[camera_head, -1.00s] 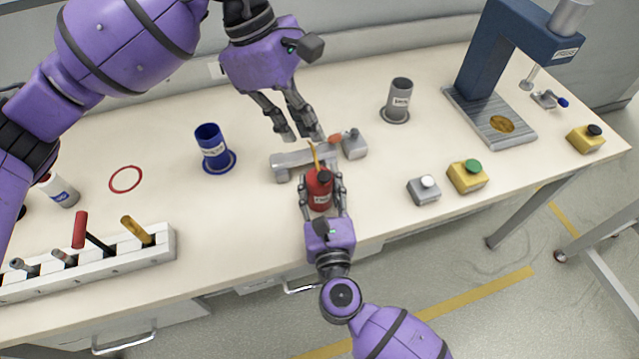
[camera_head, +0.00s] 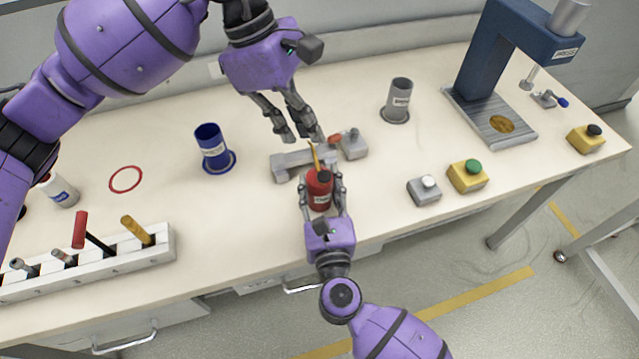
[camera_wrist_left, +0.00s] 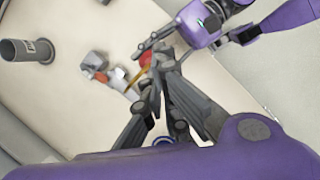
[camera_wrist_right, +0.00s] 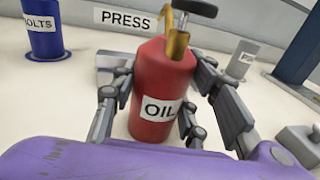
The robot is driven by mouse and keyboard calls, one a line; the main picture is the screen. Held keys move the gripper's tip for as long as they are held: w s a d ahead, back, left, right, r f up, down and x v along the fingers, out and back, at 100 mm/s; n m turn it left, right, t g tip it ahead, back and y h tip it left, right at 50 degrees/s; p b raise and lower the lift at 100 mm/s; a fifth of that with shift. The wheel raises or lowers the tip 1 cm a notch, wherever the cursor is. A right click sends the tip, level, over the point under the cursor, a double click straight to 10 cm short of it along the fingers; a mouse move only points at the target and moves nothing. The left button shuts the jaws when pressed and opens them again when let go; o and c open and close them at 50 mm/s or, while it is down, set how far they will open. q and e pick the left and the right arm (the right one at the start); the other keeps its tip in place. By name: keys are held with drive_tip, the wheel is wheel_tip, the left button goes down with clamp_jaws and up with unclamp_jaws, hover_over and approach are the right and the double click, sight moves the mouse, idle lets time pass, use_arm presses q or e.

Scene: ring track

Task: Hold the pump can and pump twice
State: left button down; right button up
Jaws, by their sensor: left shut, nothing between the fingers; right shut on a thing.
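The pump can (camera_head: 319,189) is red, with a brass neck and spout and a black pump knob (camera_head: 324,177). It stands upright on the bench, and its OIL label faces the right wrist view (camera_wrist_right: 160,109). My right gripper (camera_head: 322,188) is shut on the can's body, one finger on each side. My left gripper (camera_head: 304,136) is shut and empty, above and behind the can, with its fingers pointing down. It is apart from the pump knob in the head view. In the left wrist view, its fingers (camera_wrist_left: 158,75) cover part of the can.
A grey fixture (camera_head: 290,160) lies just behind the can. A blue cup (camera_head: 211,147) stands left, a grey cup (camera_head: 399,96) behind right. Button boxes (camera_head: 467,176) and a blue press (camera_head: 487,60) are to the right. A tool rack (camera_head: 158,250) is at front left.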

use_arm(q)
wheel_tip(320, 180, down, 4)
drive_tip(key=s+n+h, duration=0.1)
drive_tip(key=s, duration=0.2)
wheel_tip(320, 180, up, 5)
drive_tip(key=n+t+h, duration=0.3)
drive_tip(key=n+t, duration=0.3)
drive_tip(key=n, duration=1.2)
hover_over(317, 160)
drive_tip(key=s, duration=0.3)
drive_tip(key=shift+w+f, duration=0.15)
drive_tip(key=shift+f, duration=4.9)
